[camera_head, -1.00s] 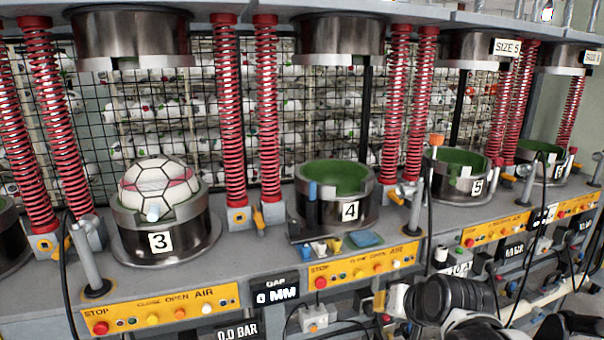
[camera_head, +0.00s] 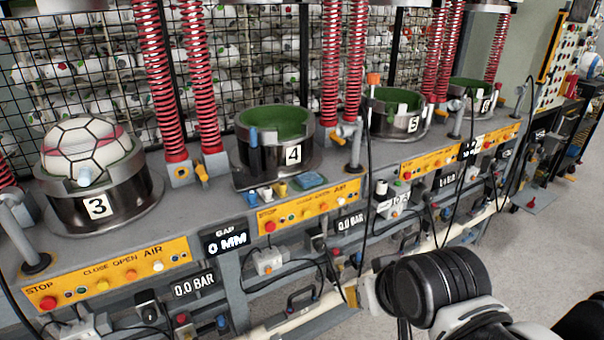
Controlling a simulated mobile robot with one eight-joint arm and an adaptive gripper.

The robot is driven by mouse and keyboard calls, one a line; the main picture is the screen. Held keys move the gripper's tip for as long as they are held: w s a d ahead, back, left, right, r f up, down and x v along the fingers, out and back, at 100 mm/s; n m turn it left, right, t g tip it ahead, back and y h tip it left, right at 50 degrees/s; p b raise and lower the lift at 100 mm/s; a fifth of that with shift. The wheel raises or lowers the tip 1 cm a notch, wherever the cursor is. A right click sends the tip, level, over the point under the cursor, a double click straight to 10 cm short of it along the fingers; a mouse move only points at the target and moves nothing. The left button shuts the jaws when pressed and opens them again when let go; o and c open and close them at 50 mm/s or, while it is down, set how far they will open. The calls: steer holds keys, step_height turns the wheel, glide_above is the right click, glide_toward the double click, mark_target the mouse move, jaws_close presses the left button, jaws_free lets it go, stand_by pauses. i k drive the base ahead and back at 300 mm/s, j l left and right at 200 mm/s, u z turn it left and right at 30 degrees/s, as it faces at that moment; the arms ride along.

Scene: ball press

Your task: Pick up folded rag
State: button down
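A small blue folded cloth, which looks like the folded rag (camera_head: 311,180), lies flat on the grey bench ledge in front of the press cup marked 4 (camera_head: 275,140). Small blue, white and yellow pieces (camera_head: 267,192) lie just left of it. Part of my arm shows at the lower right, below and to the right of the rag and well apart from it. I cannot make out my gripper's fingers in this view. Nothing covers the rag.
Cup 3 (camera_head: 97,205) holds a white ball at the left. Red springs stand behind the cups. A yellow button panel (camera_head: 310,206) runs along the front edge below the rag. Black cables hang right of it. The floor (camera_head: 510,255) at the right is clear.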

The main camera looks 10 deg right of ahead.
mark_target(310, 179)
steer(key=i+l+u, duration=0.25)
steer(key=i+l, duration=0.25)
steer(key=l, duration=0.15)
steer(key=i+l+u, duration=0.15)
steer(key=l, duration=0.2)
steer(key=i+l+u, duration=0.15)
steer(key=l, duration=0.25)
steer(key=i+l+u, duration=0.1)
steer(key=i+l, duration=0.2)
steer(key=l, duration=0.1)
